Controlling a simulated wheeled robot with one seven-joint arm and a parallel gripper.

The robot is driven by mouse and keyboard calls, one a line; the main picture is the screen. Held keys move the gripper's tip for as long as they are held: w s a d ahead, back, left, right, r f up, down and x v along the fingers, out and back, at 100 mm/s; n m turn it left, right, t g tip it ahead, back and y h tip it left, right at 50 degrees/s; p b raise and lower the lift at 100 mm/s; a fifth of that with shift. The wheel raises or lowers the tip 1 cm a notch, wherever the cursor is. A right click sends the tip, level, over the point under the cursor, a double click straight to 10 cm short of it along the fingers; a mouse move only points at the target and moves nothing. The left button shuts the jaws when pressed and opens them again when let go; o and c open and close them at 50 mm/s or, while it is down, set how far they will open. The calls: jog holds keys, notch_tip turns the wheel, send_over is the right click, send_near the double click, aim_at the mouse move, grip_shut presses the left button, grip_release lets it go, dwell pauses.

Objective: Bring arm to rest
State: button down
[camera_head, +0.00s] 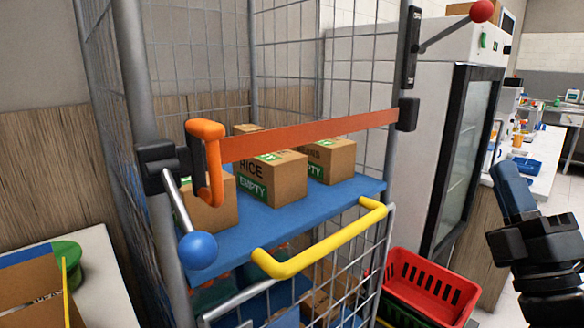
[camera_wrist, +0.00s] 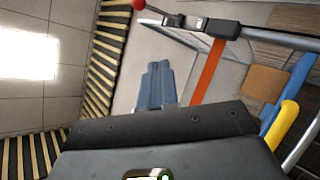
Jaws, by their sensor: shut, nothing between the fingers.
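My gripper (camera_head: 505,172) is at the right edge of the head view, its blue fingers pointing up and its dark body below. It is apart from the wire cage trolley (camera_head: 137,75), to the right of it and in front of the fridge side of the scene. In the wrist view my gripper (camera_wrist: 158,66) shows its two blue fingers side by side, shut with nothing between them. Most of my arm is out of the head view.
An orange bar (camera_head: 310,132) crosses the trolley front above boxes (camera_head: 275,183) on a blue shelf (camera_head: 240,238). A yellow handle (camera_head: 325,245), blue knob (camera_head: 197,250) and red knob (camera_head: 481,11) stick out.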

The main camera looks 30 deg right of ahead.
jog(key=s+a+f+m+g+y, duration=0.35)
jog(key=s+a+f+m, duration=0.3)
jog(key=a+f, duration=0.35)
jog(key=s+a+f+m+g+y, duration=0.3)
jog(key=s+a+f+m+g, duration=0.15)
jog(key=s+a+f, duration=0.5)
jog(key=s+a+f+m+g+y, duration=0.2)
jog(key=s+f+m+g, duration=0.1)
jog(key=s, duration=0.4)
notch_tip(320, 180, down, 2)
jog(key=shift+s+a+f+m, duration=0.15)
jog(key=shift+a+m, duration=0.05)
jog(key=shift+m, duration=0.4)
